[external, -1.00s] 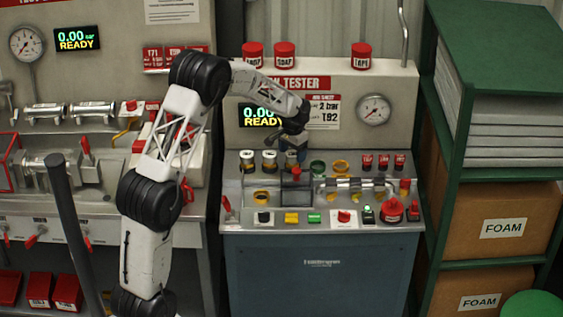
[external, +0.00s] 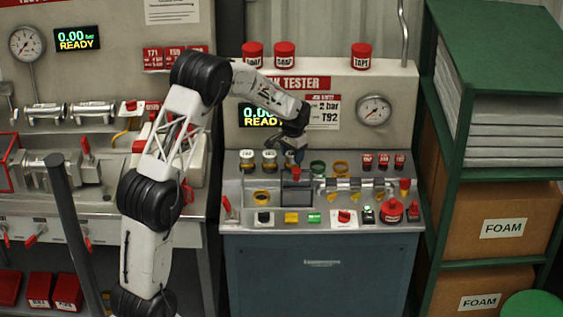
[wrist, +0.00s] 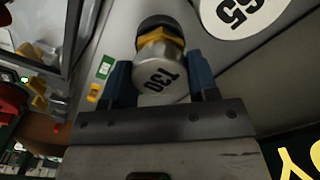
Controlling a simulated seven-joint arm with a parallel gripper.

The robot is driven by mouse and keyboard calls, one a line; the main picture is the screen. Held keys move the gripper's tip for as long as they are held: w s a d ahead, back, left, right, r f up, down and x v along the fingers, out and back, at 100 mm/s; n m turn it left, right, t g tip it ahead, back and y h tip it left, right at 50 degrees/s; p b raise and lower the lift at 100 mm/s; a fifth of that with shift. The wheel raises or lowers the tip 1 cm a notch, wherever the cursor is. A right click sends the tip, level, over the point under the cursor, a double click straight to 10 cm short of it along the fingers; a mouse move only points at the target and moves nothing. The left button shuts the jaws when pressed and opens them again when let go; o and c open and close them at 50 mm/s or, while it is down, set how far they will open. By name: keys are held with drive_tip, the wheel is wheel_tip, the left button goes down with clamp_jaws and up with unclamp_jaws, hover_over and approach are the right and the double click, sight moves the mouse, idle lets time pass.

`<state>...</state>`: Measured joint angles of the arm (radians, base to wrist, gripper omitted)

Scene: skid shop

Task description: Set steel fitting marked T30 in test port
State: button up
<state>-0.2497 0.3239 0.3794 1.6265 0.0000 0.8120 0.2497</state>
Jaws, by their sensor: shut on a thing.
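The steel fitting marked T30 (wrist: 160,78) shows in the wrist view, its round steel end towards the camera, with a yellow hex band and a dark ring behind it. My gripper (wrist: 160,82) is shut on it, one blue finger on each side. In the external view my gripper (external: 297,155) is over the back part of the tester's sloped panel (external: 235,200), right of a row of white-topped fittings (external: 247,157). The held fitting is too small to make out there. I cannot tell for sure which opening is the test port.
A yellow ring (external: 262,197), a green ring (external: 318,167) and red-capped pieces (external: 384,160) are on the panel. Buttons and a red knob (external: 392,211) line its front. A white disc marked 65 (wrist: 232,10) is close by in the wrist view.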

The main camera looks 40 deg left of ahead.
sight(292, 154)
drive_tip(key=shift+r, duration=0.1)
drive_tip(key=shift+r, duration=3.7)
drive_tip(key=shift+s, duration=0.1)
drive_tip(key=s+d, duration=0.1)
drive_tip(key=s, duration=1.5)
drive_tip(key=shift+s+f, duration=0.15)
drive_tip(key=shift+f, duration=0.15)
drive_tip(key=shift+d+f, duration=0.1)
drive_tip(key=shift+f, duration=2.6)
drive_tip(key=shift+f, duration=1.2)
